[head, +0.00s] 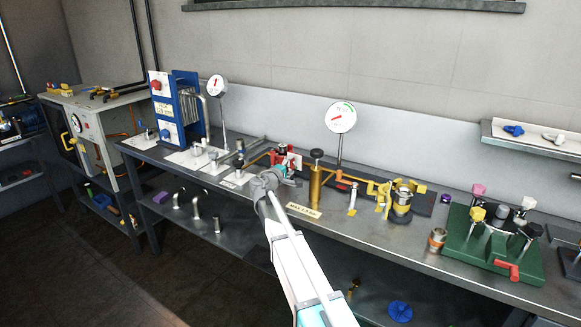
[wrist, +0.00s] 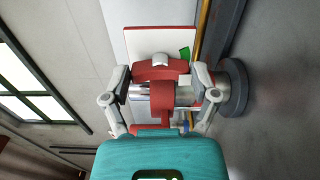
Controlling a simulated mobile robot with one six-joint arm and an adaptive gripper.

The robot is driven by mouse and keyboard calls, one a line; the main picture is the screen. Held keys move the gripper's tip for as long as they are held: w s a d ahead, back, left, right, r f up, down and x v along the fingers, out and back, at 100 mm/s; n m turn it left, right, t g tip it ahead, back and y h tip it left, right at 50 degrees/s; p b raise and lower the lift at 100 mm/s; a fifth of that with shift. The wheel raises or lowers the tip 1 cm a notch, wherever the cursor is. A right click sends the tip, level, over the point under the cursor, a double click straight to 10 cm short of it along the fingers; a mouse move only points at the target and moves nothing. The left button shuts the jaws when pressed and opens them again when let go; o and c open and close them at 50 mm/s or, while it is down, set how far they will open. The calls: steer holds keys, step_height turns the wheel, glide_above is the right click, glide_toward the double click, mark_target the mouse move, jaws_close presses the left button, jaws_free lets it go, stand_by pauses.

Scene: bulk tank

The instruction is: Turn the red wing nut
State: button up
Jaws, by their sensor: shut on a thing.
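In the wrist view, a red winged part (wrist: 142,72) with a silver hub, which looks like the red wing nut, sits between the fingertips of my gripper (wrist: 163,76). The fingers close on it from both sides. A silver cylinder (wrist: 185,95) with a red band (wrist: 162,100) crosses in front of it, and a red bar lies near my palm. In the head view my gripper (head: 290,165) is at the bench's middle. Red parts (head: 281,150) show just behind it. The arm and gripper hide most of the fitting there.
A brass cylinder (head: 316,185) stands close to the right of my gripper, with yellow piping (head: 372,186) and a dial gauge (head: 341,118) beyond. A blue plate unit (head: 186,108) stands left. A green block (head: 480,245) with coloured knobs and a red handle (head: 508,269) is at right.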

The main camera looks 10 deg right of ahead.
steer(key=shift+s, duration=0.1)
stand_by(0.4)
steer(key=o, duration=1)
steer(key=v, duration=1.2)
